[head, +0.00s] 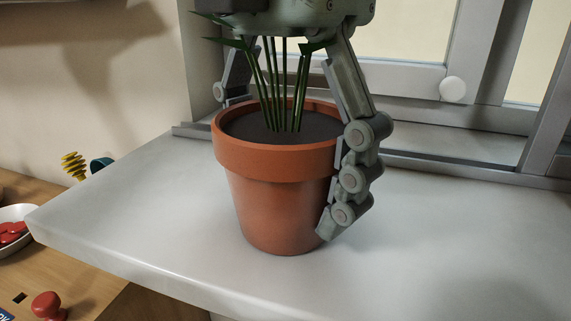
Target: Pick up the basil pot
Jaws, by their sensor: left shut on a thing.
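The basil pot (277,190) is a terracotta pot with a thick rim, dark soil and several green stems. It is upright on the white windowsill, or very close above it; I cannot tell which. My left gripper (285,165) comes down from above, over the plant, and is shut on the pot. One finger lies along the pot's right side, with its tip low on the wall. The other finger goes behind the rim at the left, and its tip is hidden by the pot. The plant's top is hidden by the gripper's body. My right gripper is not in view.
The white windowsill (459,248) is clear to the right of the pot. The window frame (400,75) with a round white knob (453,89) stands behind. Lower left, a wooden counter (98,291) holds a white bowl (14,243) with red pieces and a red knob-like object (47,306).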

